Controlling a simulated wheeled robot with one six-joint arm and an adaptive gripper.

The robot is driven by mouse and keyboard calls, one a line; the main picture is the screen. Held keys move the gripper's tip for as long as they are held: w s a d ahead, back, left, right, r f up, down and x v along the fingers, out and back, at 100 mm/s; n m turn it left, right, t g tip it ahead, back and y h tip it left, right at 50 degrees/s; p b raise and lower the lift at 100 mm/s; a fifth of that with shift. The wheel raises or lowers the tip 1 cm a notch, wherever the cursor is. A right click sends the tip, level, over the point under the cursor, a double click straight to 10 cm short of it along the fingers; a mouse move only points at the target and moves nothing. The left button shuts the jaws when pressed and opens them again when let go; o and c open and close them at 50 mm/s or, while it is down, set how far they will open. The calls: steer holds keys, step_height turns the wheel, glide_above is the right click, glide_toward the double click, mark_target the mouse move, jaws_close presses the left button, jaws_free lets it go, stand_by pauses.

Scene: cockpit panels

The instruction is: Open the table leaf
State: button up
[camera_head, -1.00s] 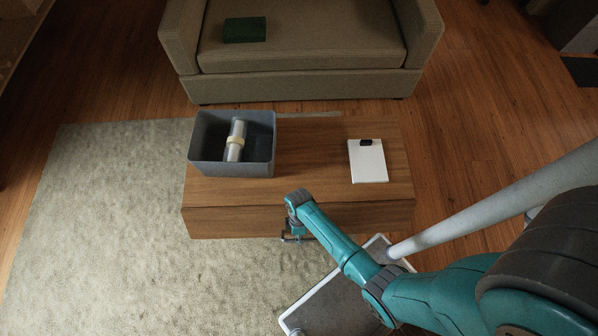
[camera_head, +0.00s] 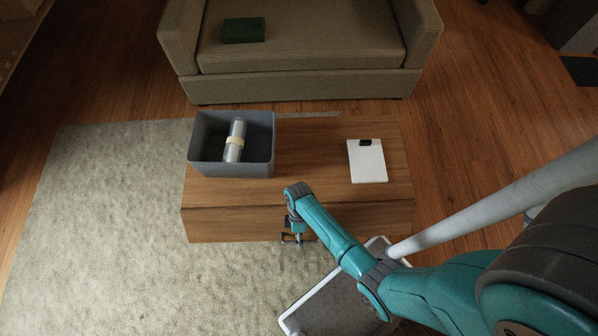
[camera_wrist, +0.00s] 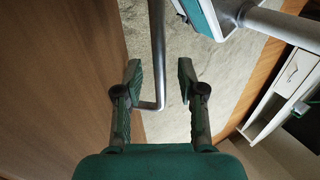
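The wooden table (camera_head: 310,160) stands in front of the sofa, with a wooden front panel (camera_head: 230,226) facing me. My gripper (camera_head: 298,240) is low at the middle of that panel. In the wrist view my gripper (camera_wrist: 160,78) is open, with its two fingers apart. A thin metal bar handle (camera_wrist: 157,45) runs between the fingers and bends at its end toward the wooden panel (camera_wrist: 60,90) on the left. The fingers stand on either side of the bar, with gaps visible. The handle is too small to make out in the head view.
A grey bin (camera_head: 232,168) with a pale roll (camera_head: 235,140) in it and a white clipboard (camera_head: 367,162) stand on the tabletop. The sofa (camera_head: 300,85) is behind, with a green item (camera_head: 244,30) on it. The rug (camera_head: 110,210) is clear at left.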

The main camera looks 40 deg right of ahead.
steer(key=v, duration=1.2)
stand_by(0.5)
